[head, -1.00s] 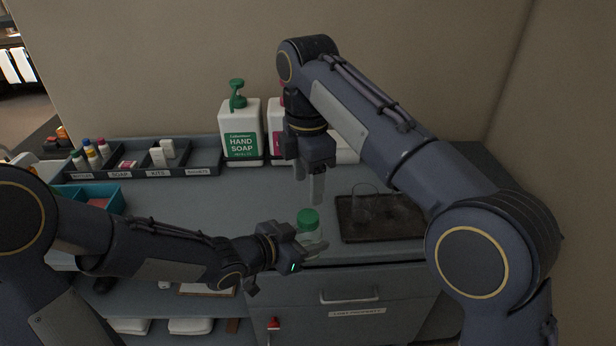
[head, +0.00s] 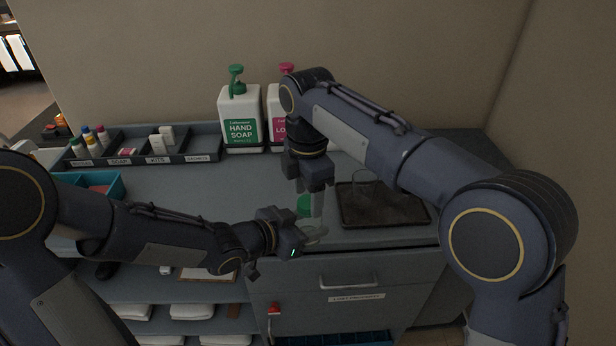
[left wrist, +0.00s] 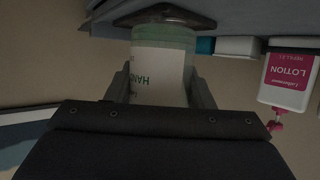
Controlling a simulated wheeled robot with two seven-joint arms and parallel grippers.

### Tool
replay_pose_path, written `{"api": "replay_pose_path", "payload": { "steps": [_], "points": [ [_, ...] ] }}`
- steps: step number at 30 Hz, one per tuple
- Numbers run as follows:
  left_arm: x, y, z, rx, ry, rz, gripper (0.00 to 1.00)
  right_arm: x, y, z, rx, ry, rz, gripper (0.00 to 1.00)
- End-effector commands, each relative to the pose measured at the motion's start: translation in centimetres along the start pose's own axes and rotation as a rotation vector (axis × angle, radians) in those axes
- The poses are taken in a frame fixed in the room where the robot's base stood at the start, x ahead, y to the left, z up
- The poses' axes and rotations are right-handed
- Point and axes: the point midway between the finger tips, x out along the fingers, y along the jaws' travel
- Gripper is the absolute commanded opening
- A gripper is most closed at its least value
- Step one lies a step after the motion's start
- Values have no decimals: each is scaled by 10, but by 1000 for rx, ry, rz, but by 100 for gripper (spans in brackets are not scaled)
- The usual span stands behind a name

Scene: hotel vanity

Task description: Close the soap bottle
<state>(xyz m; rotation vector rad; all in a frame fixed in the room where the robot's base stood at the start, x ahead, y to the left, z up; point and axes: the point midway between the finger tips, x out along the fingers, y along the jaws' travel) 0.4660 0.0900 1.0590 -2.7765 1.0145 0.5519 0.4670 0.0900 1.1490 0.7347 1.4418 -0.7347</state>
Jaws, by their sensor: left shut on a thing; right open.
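The small soap bottle with a green cap (head: 304,205) is held upright over the counter's front edge. My left gripper (head: 312,237) is shut on its body from the left. In the left wrist view the pale bottle (left wrist: 160,78) sits between the fingers, its "HAN…" label upside down. My right gripper (head: 309,203) points down from above, open, with its fingers at the cap's height. One finger is just right of the cap; the other is hard to make out. I cannot tell whether the fingers touch the cap or how the cap sits on the neck.
A hand soap pump bottle (head: 240,120) and a lotion bottle (head: 277,118) stand at the back wall. A divided organizer (head: 200,150) and a teal bin (head: 118,187) are on the left. A drawer (head: 350,298) is below.

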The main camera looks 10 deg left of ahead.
Motion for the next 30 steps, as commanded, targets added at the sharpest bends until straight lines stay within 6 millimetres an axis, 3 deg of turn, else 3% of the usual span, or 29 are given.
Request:
{"api": "replay_pose_path", "payload": {
  "steps": [12, 23, 27, 30],
  "points": [
    [0, 0, 0, 0, 1, 0, 0, 9, 0, 0, 1, 1, 1, 56],
    [0, 0, 0, 0, 1, 0, 0, 9, 0, 0, 1, 1, 1, 10],
    [0, 0, 0, 1, 0, 0, 0, 9, 0, 0, 35, 1, 1, 10],
    [0, 0, 0, 1, 0, 0, 0, 9, 0, 0, 175, 1, 1, 10]
  ]
}}
